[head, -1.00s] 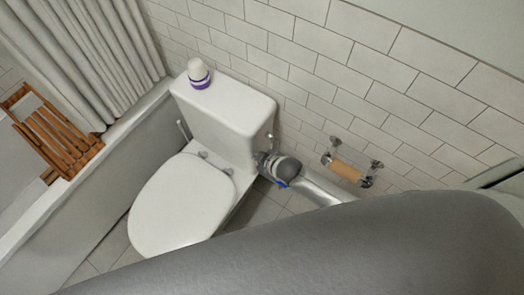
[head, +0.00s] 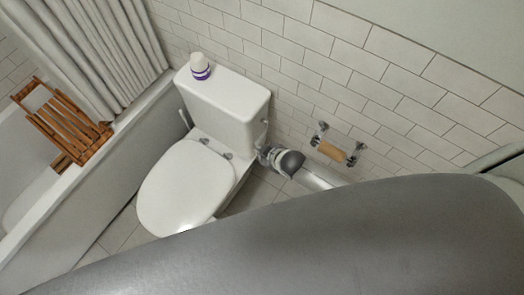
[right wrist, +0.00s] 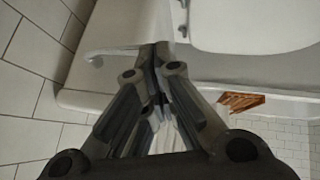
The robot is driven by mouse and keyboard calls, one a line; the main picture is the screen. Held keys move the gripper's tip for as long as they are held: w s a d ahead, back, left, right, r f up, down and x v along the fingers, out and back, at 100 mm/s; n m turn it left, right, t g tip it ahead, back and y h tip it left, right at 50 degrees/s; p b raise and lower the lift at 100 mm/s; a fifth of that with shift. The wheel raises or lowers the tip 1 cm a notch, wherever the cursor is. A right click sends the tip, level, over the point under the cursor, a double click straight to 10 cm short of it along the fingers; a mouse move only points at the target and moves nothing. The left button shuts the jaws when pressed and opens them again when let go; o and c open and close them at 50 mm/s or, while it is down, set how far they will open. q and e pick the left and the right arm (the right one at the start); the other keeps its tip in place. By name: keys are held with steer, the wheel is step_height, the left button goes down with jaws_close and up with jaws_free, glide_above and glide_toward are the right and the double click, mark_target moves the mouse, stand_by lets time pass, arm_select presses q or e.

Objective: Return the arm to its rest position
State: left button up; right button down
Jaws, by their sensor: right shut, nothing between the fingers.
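My right gripper (head: 266,154) is at the right side of the white toilet (head: 183,185), low beside the cistern (head: 222,108). Its arm comes in from the right, below the paper holder. In the right wrist view the gripper (right wrist: 156,50) has its fingers together, with nothing between them. The cistern side and its flush lever (right wrist: 98,54) are close by, and I cannot tell whether the gripper touches the toilet. My left gripper is out of view.
A paper holder with a brown roll (head: 331,151) is on the tiled wall (head: 330,70). A white and purple bottle (head: 200,66) stands on the cistern. A wooden rack (head: 62,120) lies across the bathtub (head: 100,180) at left, by a grey curtain (head: 100,50).

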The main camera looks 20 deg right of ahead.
stand_by(0.5)
steer(key=s+d+f+m+g+h+b, duration=0.1)
steer(key=s+d+f+m+g+b, duration=0.2)
steer(key=s+f, duration=0.65)
steer(key=s+d+f+m+h+b, duration=0.1)
steer(key=s+d+f+b, duration=0.25)
steer(key=s+f, duration=0.6)
steer(key=s+d+f+m+g+b, duration=0.1)
steer(key=s+f, duration=0.5)
steer(key=s, duration=0.3)
steer(key=s+d+f+m+g+b, duration=0.1)
steer(key=s+d+f+g, duration=0.1)
steer(key=s+f, duration=0.4)
steer(key=s, duration=0.3)
